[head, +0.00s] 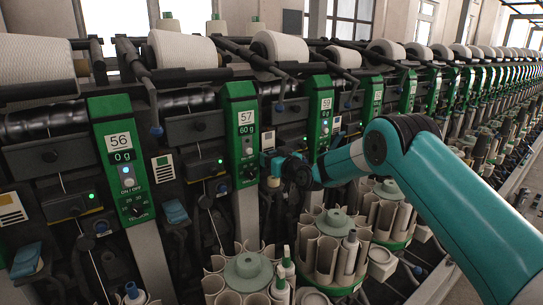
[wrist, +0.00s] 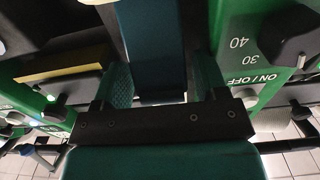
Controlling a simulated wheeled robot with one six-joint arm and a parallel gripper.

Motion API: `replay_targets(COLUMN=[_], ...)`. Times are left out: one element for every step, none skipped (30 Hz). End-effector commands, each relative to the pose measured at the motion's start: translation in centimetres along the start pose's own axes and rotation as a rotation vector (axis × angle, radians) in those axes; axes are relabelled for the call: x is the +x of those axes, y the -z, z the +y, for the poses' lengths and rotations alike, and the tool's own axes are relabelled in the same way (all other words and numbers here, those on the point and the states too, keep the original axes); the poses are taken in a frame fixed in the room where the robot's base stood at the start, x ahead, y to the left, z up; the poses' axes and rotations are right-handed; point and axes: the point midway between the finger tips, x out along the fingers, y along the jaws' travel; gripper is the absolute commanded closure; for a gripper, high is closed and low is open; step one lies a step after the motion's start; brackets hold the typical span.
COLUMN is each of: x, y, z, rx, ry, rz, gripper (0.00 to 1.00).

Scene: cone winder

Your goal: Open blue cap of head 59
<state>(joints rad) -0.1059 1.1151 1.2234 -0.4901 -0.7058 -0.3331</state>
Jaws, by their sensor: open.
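The cap cannot be made out clearly in the head view.
A green panel with a dial and ON/OFF mark (wrist: 250,60) is close at the right in the wrist view. Yarn cones (head: 280,47) line the top. Tube magazines (head: 325,245) stand below my arm. Another blue cap (head: 175,212) hangs beside head 56.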

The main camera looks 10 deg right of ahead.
Motion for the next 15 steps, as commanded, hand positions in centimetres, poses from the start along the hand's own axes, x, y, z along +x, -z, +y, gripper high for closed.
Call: replay_targets(x=[0.00, 0.00, -0.01, -0.01, -0.02, -0.02, -0.02, -0.02, -0.03, -0.03, -0.03, -0.03, -0.04, -0.05, -0.08], y=[-0.03, -0.03, -0.03, -0.03, -0.03, -0.03, -0.02, -0.02, -0.02, -0.02, -0.02, -0.03, -0.07, -0.15, -0.30], z=[-0.01, -0.01, -0.01, -0.01, -0.01, -0.01, -0.01, -0.01, -0.01, -0.01, -0.01, -0.01, -0.01, -0.01, -0.01], rx=[0.000, 0.000, 0.000, 0.000, 0.000, 0.000, 0.000, 0.000, 0.000, 0.000, 0.000, 0.000, 0.000, 0.000, 0.000], ry=[0.000, 0.000, 0.000, 0.000, 0.000, 0.000, 0.000, 0.000, 0.000, 0.000, 0.001, 0.001, 0.001, 0.001, 0.001], rz=[0.000, 0.000, 0.000, 0.000, 0.000, 0.000, 0.000, 0.000, 0.000, 0.000, 0.000, 0.000, 0.001, 0.002, 0.007], gripper=[0.34, 0.34, 0.34, 0.34, 0.36, 0.45, 0.52, 0.59, 0.68, 0.75, 0.82, 0.84, 0.84, 0.84, 0.84])
